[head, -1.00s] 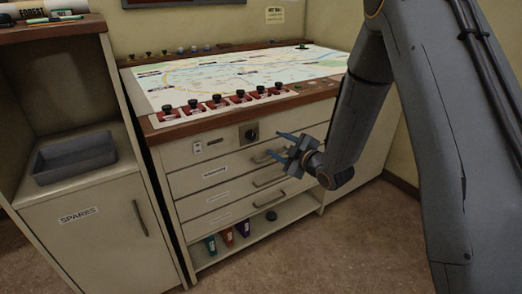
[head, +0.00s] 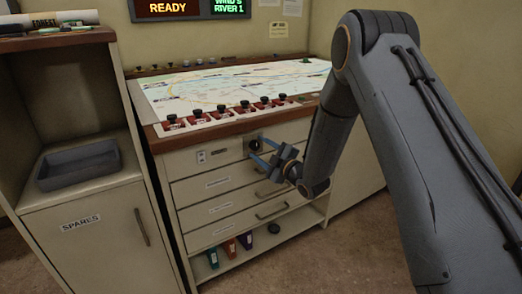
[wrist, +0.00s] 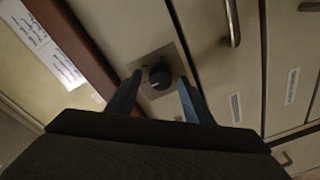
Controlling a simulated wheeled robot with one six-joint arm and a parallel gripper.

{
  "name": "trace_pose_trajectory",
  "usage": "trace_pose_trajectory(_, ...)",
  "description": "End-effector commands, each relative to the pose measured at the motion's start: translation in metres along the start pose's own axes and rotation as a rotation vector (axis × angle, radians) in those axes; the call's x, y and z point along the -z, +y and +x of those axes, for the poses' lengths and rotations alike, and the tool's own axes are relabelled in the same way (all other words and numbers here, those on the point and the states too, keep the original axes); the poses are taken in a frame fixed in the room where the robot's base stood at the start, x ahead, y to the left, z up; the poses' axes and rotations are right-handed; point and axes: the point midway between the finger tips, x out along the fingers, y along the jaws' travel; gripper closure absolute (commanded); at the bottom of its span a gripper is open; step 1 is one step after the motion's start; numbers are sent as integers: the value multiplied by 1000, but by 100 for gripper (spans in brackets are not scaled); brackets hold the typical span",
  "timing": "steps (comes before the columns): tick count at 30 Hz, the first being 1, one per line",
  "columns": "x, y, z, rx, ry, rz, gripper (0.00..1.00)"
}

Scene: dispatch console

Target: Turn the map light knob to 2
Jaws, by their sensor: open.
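The map light knob (head: 254,144) is a dark round knob on a small square metal plate on the front of the map cabinet, above the drawers. In the wrist view the knob (wrist: 161,76) lies between my two blue fingers, with a light pointer mark on its face. The scale numbers are too dark and small to read. My gripper (head: 257,151) is open, its fingertips at the plate in the head view. In the wrist view my gripper (wrist: 157,88) straddles the knob with a finger on each side. I cannot tell whether either finger touches it.
Drawer handles (head: 271,210) stick out below. Red-based black knobs (head: 245,105) line the map table's front edge. A grey tray (head: 79,164) stands in the left cabinet. The floor in front is clear.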

Motion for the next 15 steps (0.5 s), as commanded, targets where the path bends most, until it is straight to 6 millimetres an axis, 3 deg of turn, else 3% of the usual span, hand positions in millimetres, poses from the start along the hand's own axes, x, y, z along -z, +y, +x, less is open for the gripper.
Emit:
trace_pose_trajectory(6, 1, -1, 1, 1, 1, 1, 53)
trace_pose_trajectory(13, 1, -1, 1, 1, 1, 1, 90)
trace_pose_trajectory(15, -3, 2, -2, 1, 0, 0, 94)
